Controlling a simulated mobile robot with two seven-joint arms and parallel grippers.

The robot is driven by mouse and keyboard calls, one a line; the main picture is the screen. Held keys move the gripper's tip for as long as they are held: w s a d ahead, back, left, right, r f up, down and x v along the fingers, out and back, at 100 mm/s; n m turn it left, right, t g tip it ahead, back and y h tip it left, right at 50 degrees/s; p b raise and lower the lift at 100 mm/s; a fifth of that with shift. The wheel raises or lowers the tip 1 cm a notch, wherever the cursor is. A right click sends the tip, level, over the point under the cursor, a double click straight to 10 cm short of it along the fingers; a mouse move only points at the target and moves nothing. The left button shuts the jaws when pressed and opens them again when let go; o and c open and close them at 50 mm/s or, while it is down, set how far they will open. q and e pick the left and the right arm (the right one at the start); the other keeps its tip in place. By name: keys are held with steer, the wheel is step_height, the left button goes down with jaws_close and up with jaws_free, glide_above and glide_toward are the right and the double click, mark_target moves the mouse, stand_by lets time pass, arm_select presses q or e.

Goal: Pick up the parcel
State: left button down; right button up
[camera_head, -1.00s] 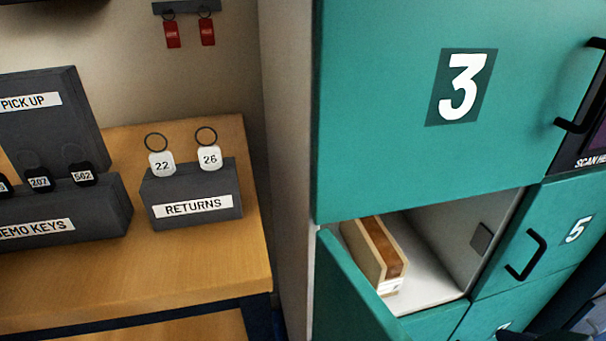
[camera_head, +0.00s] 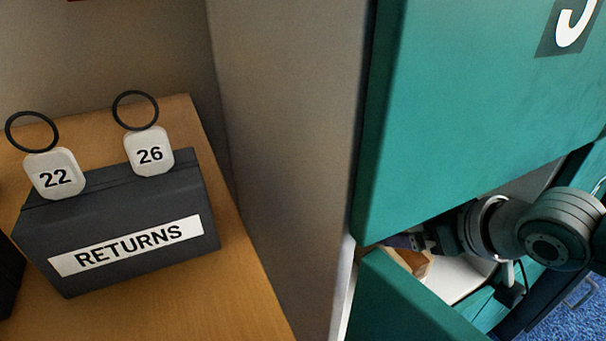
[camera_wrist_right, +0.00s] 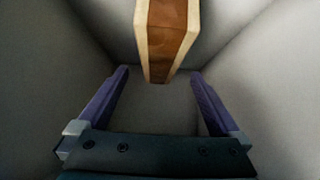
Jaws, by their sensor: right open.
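The parcel (camera_wrist_right: 166,38) is a tan and brown box inside the open locker compartment. In the right wrist view it stands on edge ahead of my right gripper (camera_wrist_right: 158,85), roughly between the lines of its two fingers. The gripper is open, and the fingers do not appear to hold the parcel. In the head view my right arm reaches into the compartment from the right, and only a small part of the parcel (camera_head: 412,261) shows below the gripper. The locker door and the arm hide the rest. My left gripper is not in view.
The open teal locker door (camera_head: 405,305) stands in front of the compartment's left part. A large teal door (camera_head: 470,110) numbered 3 is above. Compartment walls (camera_wrist_right: 50,70) flank the gripper closely. The dark returns block (camera_head: 120,225) with key tags 22 and 26 sits on a wooden table.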

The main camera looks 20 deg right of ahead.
steer(key=shift+w, duration=0.55)
steer(key=b+x, duration=0.3)
steer(key=x, duration=0.2)
steer(key=shift+w+a+b, duration=0.1)
steer(key=shift+a+b, duration=0.05)
steer(key=shift+b, duration=0.2)
steer(key=shift+w, duration=0.25)
jaws_close()
steer(key=shift+r, duration=0.1)
